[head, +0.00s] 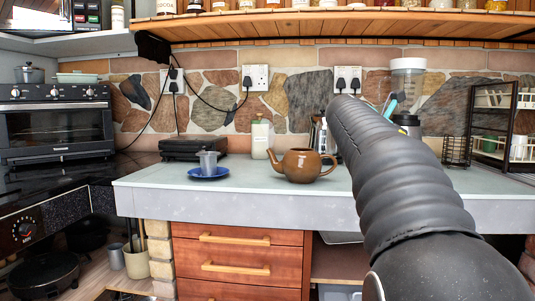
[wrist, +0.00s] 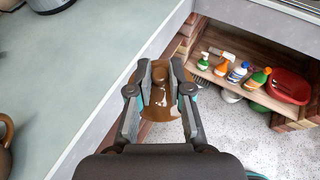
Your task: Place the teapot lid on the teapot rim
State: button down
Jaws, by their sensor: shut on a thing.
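The brown teapot (head: 302,165) stands upright on the pale counter, spout to the left and handle to the right. Its top opening looks uncovered. Part of the teapot also shows at the left edge of the wrist view (wrist: 4,148). My gripper (wrist: 160,68) is shut on the brown teapot lid (wrist: 161,98), with the lid between its two fingers. In the wrist view the lid appears in front of the counter's edge, to the right of the teapot and apart from it. In the head view my arm hides the lid and most of the gripper.
A blue saucer (head: 208,173) with a translucent cup (head: 208,160) stands left of the teapot. A pale bottle (head: 260,138) is behind it. A black rack (head: 492,125) stands at right. Below the counter, a shelf holds bottles and a red basin (wrist: 290,86).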

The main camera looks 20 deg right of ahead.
aim_at(301, 165)
jog(key=u, duration=1.45)
jog(key=i, duration=1.75)
jog(key=z, duration=2.1)
